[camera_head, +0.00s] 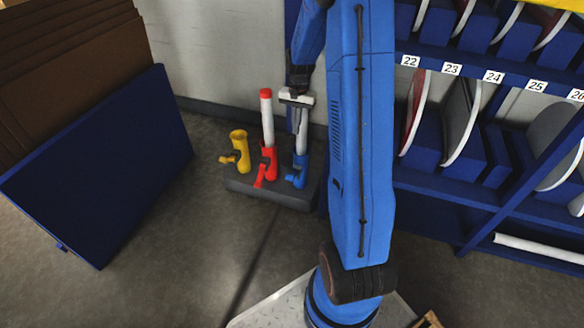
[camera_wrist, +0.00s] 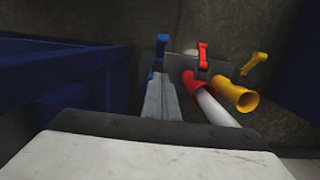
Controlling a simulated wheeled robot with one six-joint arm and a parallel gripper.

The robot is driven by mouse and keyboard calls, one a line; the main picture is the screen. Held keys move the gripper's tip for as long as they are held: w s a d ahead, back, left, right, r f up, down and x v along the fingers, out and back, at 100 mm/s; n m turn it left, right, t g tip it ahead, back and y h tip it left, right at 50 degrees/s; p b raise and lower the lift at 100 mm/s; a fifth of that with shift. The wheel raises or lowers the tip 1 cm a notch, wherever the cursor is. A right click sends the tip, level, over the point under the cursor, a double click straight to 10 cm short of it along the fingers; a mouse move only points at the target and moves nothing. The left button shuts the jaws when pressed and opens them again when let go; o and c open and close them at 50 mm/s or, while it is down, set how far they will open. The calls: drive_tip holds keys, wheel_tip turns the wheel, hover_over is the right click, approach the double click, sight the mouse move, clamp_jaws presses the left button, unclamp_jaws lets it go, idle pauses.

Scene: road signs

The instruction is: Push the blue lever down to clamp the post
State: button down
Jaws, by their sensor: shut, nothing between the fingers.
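The blue clamp socket (camera_head: 299,172) stands at the right end of a dark base block, with a pale post (camera_head: 302,140) that appears to rise from it. Its blue lever (camera_head: 292,179) sticks out at the front; the lever also shows in the wrist view (camera_wrist: 162,42), standing out past the fingertips. My gripper (camera_head: 295,130) is shut and empty, pointing down beside the pale post. In the wrist view my gripper (camera_wrist: 159,76) has its grey fingers together, their tips close to the blue lever. I cannot tell whether they touch it. The fingers hide most of the blue socket there.
A red socket (camera_head: 269,160) holding a red-topped white post (camera_head: 267,118) stands left of the blue one. An empty yellow socket (camera_head: 240,148) is farther left. The dark base (camera_head: 240,186) sits by the wall. Blue shelving (camera_head: 440,182) is at right, a blue panel (camera_head: 105,165) at left.

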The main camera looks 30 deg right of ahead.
approach(290, 176)
drive_tip(key=w+d+f, duration=0.3)
drive_tip(key=d+f, duration=0.1)
drive_tip(key=shift+s+a+f, duration=0.9)
drive_tip(key=shift+a+f, duration=0.1)
drive_tip(key=shift+a, duration=0.1)
drive_tip(key=shift+s+a+f, duration=0.3)
drive_tip(key=shift+a+f, duration=0.05)
drive_tip(key=shift+a, duration=0.05)
drive_tip(key=shift+s+a+f, duration=0.2)
drive_tip(key=shift+a+f, duration=0.05)
drive_tip(key=shift+a, duration=0.05)
drive_tip(key=shift+s+a+f, duration=0.35)
drive_tip(key=shift+s+a, duration=0.05)
drive_tip(key=shift+a, duration=0.1)
drive_tip(key=s+a+f, duration=0.2)
drive_tip(key=a+f, duration=0.2)
drive_tip(key=f, duration=0.5)
drive_tip(key=shift+s+f, duration=0.3)
drive_tip(key=shift+s, duration=0.05)
